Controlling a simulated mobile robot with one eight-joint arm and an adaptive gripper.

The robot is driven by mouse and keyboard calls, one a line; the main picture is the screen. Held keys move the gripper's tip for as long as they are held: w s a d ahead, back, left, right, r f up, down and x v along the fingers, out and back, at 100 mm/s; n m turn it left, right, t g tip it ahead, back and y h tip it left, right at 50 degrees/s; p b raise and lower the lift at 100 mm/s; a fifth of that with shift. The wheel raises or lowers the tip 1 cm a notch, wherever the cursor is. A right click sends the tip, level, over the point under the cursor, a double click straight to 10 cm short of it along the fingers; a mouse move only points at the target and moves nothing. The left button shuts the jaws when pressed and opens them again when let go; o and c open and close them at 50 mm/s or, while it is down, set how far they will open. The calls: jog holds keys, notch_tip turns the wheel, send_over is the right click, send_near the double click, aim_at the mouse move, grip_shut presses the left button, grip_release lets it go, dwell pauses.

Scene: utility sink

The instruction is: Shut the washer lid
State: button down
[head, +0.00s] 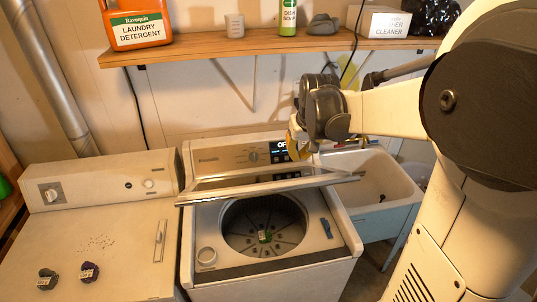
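The washer (345,240) stands in the middle of the head view. Its lid (265,188) is raised at a steep tilt and seen almost edge-on, in front of the control panel (235,157). My gripper (297,150) is at the right end of the panel, just above and behind the lid's edge. My wrist hides part of it, so its fingers and any contact with the lid cannot be made out.
A dryer (100,225) stands on the left with two small dark objects on top. A white utility sink (375,185) is at the right, under my arm. A wooden shelf (200,48) with a detergent jug (137,25) and other items runs above.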

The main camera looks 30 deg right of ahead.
notch_tip(320, 180, down, 10)
jog(key=shift+w, duration=0.4)
jog(key=shift+s, duration=0.1)
